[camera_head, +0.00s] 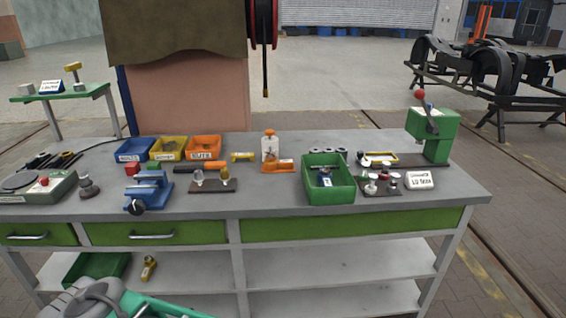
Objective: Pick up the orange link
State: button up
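An orange piece with a pale mark (278,166), which looks like the orange link, lies on the grey workbench (270,200), just left of the green bin. A white bottle with an orange cap (270,148) stands right behind it and seems to touch or overlap it. A smaller orange piece (215,166) lies farther left, behind a dark holder. Part of my arm shows at the bottom left, below the bench top. My gripper's fingers cannot be made out.
A green bin (315,193) stands right of the orange piece. Blue (134,158), yellow and orange (190,155) bins stand at the back left. A blue vise (140,203) is at the front left, a green press (444,140) at the right. The front middle of the bench is clear.

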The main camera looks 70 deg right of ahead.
aim_at(287, 164)
jog(key=z, duration=0.65)
jog(key=i, duration=0.65)
jog(key=z, duration=0.75)
